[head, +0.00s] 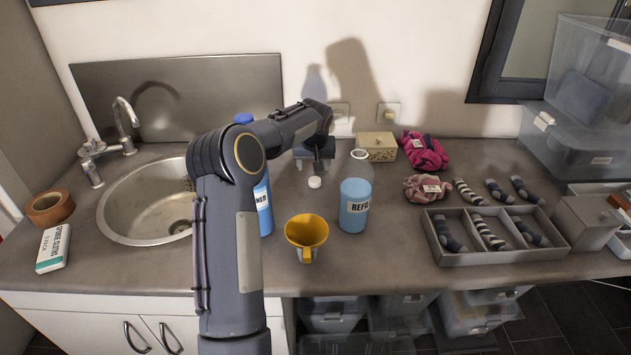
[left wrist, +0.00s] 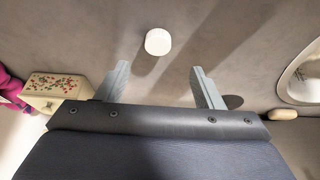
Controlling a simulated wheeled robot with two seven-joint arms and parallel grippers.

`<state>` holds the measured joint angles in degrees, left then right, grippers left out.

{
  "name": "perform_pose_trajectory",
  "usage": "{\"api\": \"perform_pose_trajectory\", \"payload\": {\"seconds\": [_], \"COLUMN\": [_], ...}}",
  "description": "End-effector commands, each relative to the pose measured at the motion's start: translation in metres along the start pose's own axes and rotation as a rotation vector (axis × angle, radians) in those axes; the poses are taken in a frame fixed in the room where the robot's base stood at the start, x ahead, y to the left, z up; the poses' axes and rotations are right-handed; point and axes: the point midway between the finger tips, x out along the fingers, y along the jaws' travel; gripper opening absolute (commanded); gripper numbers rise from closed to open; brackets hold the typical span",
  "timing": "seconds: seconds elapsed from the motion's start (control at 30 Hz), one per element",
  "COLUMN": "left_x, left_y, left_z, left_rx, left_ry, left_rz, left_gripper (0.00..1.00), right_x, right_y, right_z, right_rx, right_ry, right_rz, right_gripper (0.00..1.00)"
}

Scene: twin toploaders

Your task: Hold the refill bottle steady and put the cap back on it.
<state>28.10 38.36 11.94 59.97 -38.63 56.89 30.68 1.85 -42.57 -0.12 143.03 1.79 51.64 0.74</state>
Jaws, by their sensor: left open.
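The refill bottle (head: 354,207) stands upright on the counter, clear above and with blue liquid below, its label partly readable as "REFI". Its neck is bare. A small white cap (head: 315,182) lies on the counter to the left of the bottle; it also shows in the left wrist view (left wrist: 158,41). My left gripper (left wrist: 160,70) is open and empty, with the cap in line with the gap between its fingers and beyond their tips. In the head view, the left arm reaches over the counter and its gripper (head: 317,163) is just behind the cap. My right gripper is not in view.
A blue-capped bottle (head: 264,208) is partly hidden behind my arm. A flowered box (head: 377,147), scrunchies (head: 428,188) and a sock tray (head: 497,256) are to the right; the sink (head: 150,205) is left.

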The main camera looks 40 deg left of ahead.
Motion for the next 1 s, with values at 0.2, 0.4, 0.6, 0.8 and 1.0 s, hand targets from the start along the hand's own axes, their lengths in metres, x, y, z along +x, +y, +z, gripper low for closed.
{"api": "perform_pose_trajectory", "payload": {"seconds": [0.2, 0.4, 0.6, 0.8, 1.0], "left_x": [0.02, 0.025, 0.03, 0.06, 0.077], "left_y": [0.0, 0.0, 0.001, 0.004, 0.003], "left_z": [0.001, 0.001, 0.001, 0.004, 0.003], "left_rx": [0.0, 0.0, 0.001, 0.001, 0.0], "left_ry": [-0.003, -0.001, -0.002, -0.005, 0.0], "left_rz": [-0.001, 0.0, 0.0, 0.0, 0.0], "left_gripper": [0.61, 0.61, 0.61, 0.61, 0.61], "right_x": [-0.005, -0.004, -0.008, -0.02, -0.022], "right_y": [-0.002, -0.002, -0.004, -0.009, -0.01], "right_z": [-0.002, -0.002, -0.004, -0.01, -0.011], "right_rx": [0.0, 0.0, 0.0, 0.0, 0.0], "right_ry": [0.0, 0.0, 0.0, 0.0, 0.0], "right_rz": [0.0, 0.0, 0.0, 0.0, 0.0], "right_gripper": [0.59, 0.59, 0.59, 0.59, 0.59]}}
